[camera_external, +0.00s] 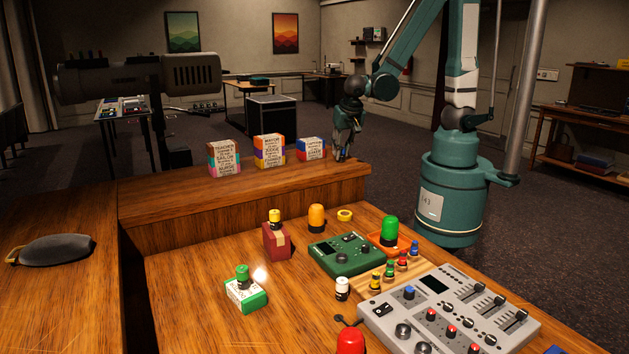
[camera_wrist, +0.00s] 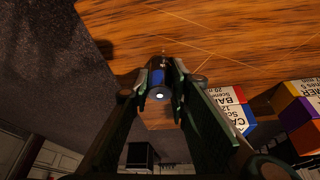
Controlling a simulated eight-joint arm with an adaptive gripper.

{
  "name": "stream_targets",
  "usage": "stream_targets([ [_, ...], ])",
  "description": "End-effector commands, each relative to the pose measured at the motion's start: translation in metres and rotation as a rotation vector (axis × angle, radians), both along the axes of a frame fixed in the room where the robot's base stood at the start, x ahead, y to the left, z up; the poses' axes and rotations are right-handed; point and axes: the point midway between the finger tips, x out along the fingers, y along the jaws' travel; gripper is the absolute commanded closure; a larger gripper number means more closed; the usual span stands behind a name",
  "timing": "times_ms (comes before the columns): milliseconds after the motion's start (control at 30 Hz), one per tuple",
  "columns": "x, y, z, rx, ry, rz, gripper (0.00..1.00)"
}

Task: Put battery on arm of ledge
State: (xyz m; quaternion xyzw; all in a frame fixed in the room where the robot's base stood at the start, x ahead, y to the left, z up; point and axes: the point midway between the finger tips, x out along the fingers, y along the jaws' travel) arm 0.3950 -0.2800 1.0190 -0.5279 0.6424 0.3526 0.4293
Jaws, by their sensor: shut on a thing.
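My gripper (camera_external: 345,148) is over the right end of the raised wooden ledge (camera_external: 260,192), pointing down. In the wrist view my gripper (camera_wrist: 160,74) is shut on a dark cylindrical battery (camera_wrist: 157,80) with a blue band and a pale round end. The battery lies between the two fingers, with the wooden surface close behind it. I cannot tell whether it touches the wood.
Lettered block stacks stand on the ledge left of my gripper; the nearest is red, white and blue (camera_external: 311,148). A grey mixer (camera_external: 450,310), a green box (camera_external: 343,253) and several coloured cylinders occupy the lower desk. The ledge's right edge is close to my gripper.

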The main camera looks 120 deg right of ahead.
Motion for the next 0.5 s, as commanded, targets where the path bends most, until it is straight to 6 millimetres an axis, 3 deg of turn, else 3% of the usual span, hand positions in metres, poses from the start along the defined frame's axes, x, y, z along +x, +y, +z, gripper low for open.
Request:
stream_targets([
  [167,0.0000,0.0000,-0.0038,0.000,0.000,0.000,0.95],
  [200,0.0000,0.0000,-0.0036,0.000,0.000,0.000,0.78],
  [300,0.0000,0.0000,-0.0029,0.000,0.000,0.000,0.66],
  [500,0.0000,0.0000,-0.0029,0.000,0.000,0.000,0.66],
])
